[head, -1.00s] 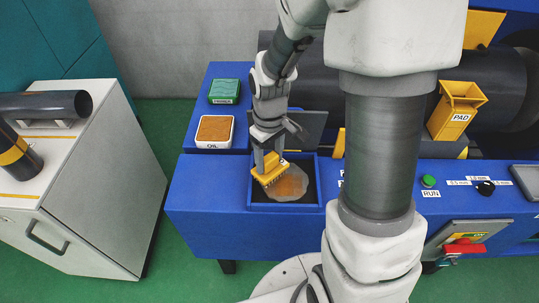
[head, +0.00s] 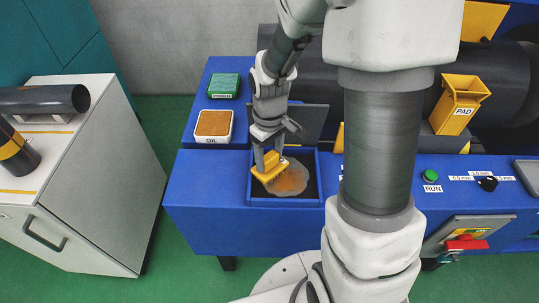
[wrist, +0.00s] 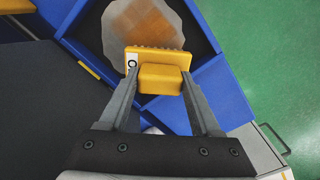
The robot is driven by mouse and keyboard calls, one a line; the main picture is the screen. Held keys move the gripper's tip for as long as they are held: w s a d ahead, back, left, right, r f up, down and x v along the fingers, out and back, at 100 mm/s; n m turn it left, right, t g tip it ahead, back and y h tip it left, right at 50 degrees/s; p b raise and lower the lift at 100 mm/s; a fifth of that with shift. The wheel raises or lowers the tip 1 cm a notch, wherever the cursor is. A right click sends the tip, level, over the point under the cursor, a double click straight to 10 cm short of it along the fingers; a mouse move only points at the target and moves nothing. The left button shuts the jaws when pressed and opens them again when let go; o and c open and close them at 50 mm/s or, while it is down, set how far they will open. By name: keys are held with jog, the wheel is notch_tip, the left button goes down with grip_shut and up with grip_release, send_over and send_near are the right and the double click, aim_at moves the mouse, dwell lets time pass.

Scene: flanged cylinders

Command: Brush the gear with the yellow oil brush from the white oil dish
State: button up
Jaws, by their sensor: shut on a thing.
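My gripper (head: 269,158) is shut on the yellow brush (head: 264,173), with one finger on each side of its yellow block. In the wrist view the brush (wrist: 160,76), its toothed edge and part of a letter show between the fingers. The brush is over the near left part of a pale grey, uneven round shape (head: 291,181) with a brown-orange patch, lying in a blue-walled tray. I cannot tell whether this shape is the gear, nor whether the bristles touch it. The white oil dish (head: 231,126), labelled OIL and brown inside, stands behind and left of the tray.
A green box (head: 224,85) labelled PRIMER stands behind the oil dish. A dark raised panel (head: 308,123) is at the tray's back. A yellow PAD holder (head: 459,100), a green RUN button (head: 431,175) and a red handle (head: 466,244) are to the right. A white cabinet (head: 100,190) stands at left.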

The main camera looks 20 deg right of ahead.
jog(key=shift+f+b, duration=0.4)
jog(key=shift+f, duration=0.05)
dwell(0.6)
jog(key=shift+s+d+r, duration=0.1)
jog(key=shift+s+d, duration=0.1)
jog(key=shift+d, duration=0.45)
jog(key=shift+s+d+r, duration=0.1)
jog(key=shift+s+d, duration=0.1)
jog(key=shift+d, duration=0.4)
jog(key=shift+s+d+f, duration=0.1)
jog(key=shift+s+d, duration=0.1)
jog(key=shift+d, duration=0.4)
jog(key=shift+s+d+f, duration=0.1)
jog(key=shift+s+d, duration=0.1)
jog(key=shift+d, duration=0.4)
jog(key=shift+s+d+r, duration=0.1)
jog(key=shift+s+d, duration=0.1)
jog(key=shift+d, duration=0.4)
jog(key=shift+s+d+r, duration=0.1)
jog(key=shift+s+d, duration=0.1)
jog(key=shift+d, duration=0.4)
